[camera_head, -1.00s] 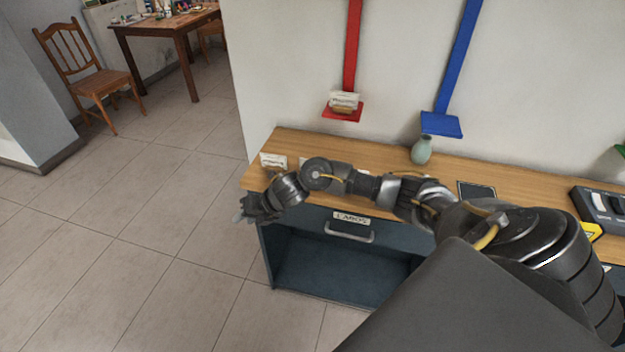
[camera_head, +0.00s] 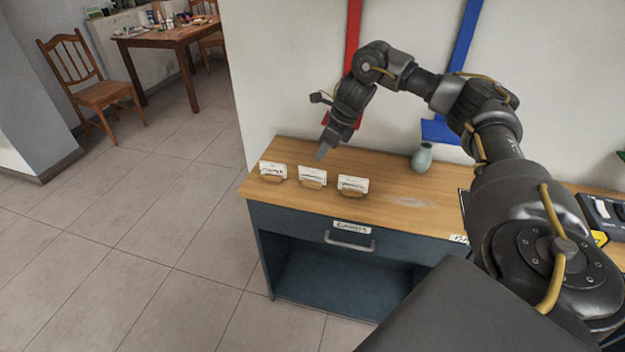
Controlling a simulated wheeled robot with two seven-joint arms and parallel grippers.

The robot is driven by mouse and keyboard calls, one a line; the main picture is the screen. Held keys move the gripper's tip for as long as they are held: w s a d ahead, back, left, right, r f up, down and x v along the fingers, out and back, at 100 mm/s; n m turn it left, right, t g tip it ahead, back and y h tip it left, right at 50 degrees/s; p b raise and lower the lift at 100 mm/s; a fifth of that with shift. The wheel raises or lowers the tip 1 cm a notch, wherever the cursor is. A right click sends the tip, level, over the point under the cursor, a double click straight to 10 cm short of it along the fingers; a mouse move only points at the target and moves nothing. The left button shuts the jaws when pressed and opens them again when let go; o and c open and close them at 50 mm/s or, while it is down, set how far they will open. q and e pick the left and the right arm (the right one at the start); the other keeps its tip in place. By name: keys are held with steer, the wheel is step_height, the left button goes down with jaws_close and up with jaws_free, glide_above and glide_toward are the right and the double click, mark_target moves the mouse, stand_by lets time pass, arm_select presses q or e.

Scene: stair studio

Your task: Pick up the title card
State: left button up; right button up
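Three small white cards in wooden holders stand in a row on the wooden top of a blue cabinet: a left card (camera_head: 273,168), a middle card (camera_head: 313,174) and a right card (camera_head: 353,184). Their print is too small to read, so I cannot tell which is the title card. My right gripper (camera_head: 320,125) is above and behind the middle card, in front of the wall. Its two fingers are spread apart and nothing shows between them. My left gripper is out of view.
The red shelf (camera_head: 353,118) is mostly hidden behind my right gripper. A blue shelf (camera_head: 437,131), a pale green vase (camera_head: 422,157) and a switch box (camera_head: 602,214) are to the right. The cabinet drawer (camera_head: 310,229) is shut. Open floor lies left.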

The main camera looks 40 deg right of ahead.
mark_target(313, 169)
steer(key=x, duration=0.3)
steer(key=shift+w+f, duration=0.2)
steer(key=shift+f, duration=0.15)
steer(key=p+x, duration=0.1)
steer(key=x, duration=0.3)
steer(key=shift+s+a+f, duration=0.1)
steer(key=shift+a, duration=0.05)
steer(key=shift+w+f, duration=0.2)
steer(key=shift+f, duration=0.3)
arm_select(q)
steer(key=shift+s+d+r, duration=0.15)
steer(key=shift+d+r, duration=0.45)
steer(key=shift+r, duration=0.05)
arm_select(e)
jaws_close()
